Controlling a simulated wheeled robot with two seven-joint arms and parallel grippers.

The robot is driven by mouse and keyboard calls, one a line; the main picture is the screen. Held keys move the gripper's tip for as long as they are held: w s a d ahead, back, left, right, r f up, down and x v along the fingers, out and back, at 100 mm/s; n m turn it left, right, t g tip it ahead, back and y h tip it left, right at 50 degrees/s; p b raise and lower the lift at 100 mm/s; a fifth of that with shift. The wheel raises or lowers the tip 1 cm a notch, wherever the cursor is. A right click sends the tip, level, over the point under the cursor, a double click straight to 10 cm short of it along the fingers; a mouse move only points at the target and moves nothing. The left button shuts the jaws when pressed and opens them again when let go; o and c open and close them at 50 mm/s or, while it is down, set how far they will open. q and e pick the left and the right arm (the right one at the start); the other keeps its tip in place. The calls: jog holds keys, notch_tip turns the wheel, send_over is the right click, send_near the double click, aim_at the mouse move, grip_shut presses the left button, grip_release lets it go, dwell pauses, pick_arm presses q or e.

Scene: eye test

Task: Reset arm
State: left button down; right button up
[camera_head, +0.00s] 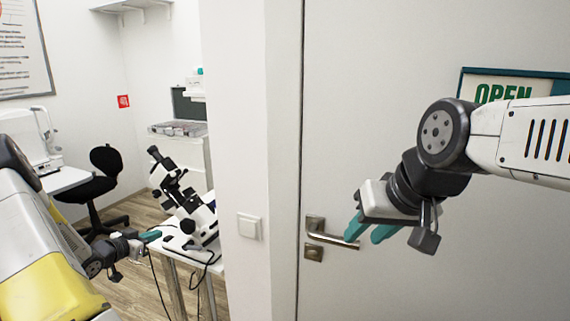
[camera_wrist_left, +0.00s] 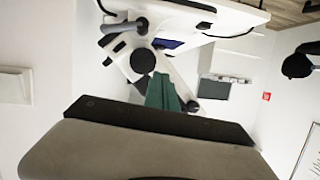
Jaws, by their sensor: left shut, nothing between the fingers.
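My left gripper (camera_head: 150,236) is at the lower left in the head view, beside the small white table with the microscope. Its teal fingers are together and hold nothing; in the left wrist view they show as one teal wedge (camera_wrist_left: 163,92) in front of the microscope. Whether they touch it I cannot tell. My right gripper (camera_head: 368,230) is in front of the door at the silver door handle (camera_head: 332,238). Its two teal fingers are apart, with nothing seen between them. The near finger overlaps the handle's free end in the picture; contact is unclear.
The black-and-white microscope (camera_head: 186,205) stands on a white table (camera_head: 178,262), with cables hanging down. A wall edge with a light switch (camera_head: 249,227) separates that room from the white door (camera_head: 430,275). A black chair (camera_head: 103,185) stands further back on the wooden floor.

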pick_arm(q)
jog(key=s+d+r+n+g+y, duration=0.1)
jog(key=s+d+r+g+y, duration=0.15)
jog(key=d+r, duration=0.6)
jog(key=s+d+r+n+g+y, duration=0.1)
jog(key=s+d+r+n+y, duration=0.2)
jog(key=r, duration=1)
jog(key=s+d+r+g+h, duration=0.1)
jog(key=s+d+g, duration=0.1)
jog(key=s+d, duration=0.6)
jog(key=s+d+r+g+h, duration=0.2)
jog(key=s+d, duration=0.7)
jog(key=s, duration=0.9)
jog(key=shift+s+d, duration=0.25)
jog(key=shift+h, duration=0.25)
